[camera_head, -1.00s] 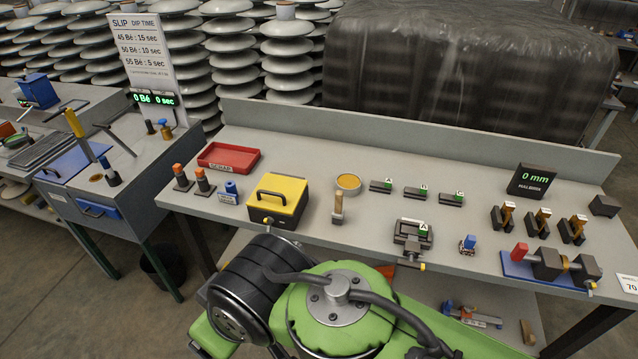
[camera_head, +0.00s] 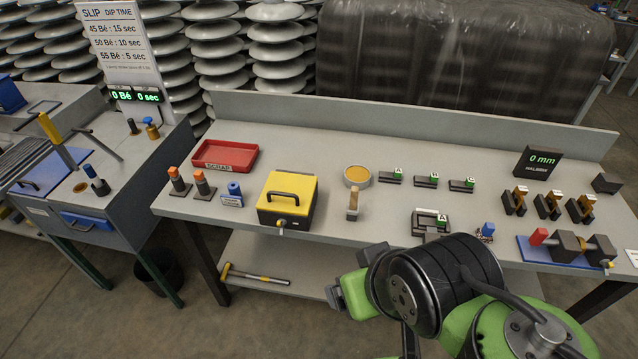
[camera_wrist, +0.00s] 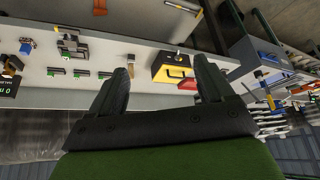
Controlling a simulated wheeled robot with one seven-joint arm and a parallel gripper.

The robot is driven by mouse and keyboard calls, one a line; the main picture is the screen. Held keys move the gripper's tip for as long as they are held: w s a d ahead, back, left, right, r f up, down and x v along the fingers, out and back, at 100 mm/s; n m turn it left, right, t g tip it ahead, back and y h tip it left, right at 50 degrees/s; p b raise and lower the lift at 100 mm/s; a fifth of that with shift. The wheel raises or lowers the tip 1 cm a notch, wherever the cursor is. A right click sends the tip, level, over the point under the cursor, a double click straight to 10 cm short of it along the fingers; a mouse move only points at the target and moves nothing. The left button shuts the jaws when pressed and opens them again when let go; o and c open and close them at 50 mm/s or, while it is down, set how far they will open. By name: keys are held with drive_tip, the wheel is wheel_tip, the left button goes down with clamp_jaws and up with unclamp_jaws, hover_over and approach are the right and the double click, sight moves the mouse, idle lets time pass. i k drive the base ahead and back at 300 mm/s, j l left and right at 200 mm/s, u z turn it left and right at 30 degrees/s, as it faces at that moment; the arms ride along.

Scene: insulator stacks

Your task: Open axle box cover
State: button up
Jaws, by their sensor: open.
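The axle box (camera_head: 287,212) is a dark box with a yellow cover (camera_head: 297,184). It stands near the front edge of the bench, left of centre in the head view. The cover is shut and has a black handle (camera_head: 284,198) on it. The box also shows in the wrist view (camera_wrist: 172,68), upside down and some way off between the fingers. My gripper (camera_wrist: 163,66) is open and empty, apart from the box. In the head view, my arm is at the lower right and the fingers are not visible.
A red scrap tray (camera_head: 225,156) and several small posts stand left of the box. A round dish (camera_head: 357,176) and a wooden-handled tool (camera_head: 353,204) are to its right. Fixtures and a blue-based device (camera_head: 565,250) fill the right side. A low wall backs the bench.

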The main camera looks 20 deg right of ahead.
sight(282, 193)
drive_tip(key=i+j+u, duration=0.15)
drive_tip(key=i+j, duration=0.8)
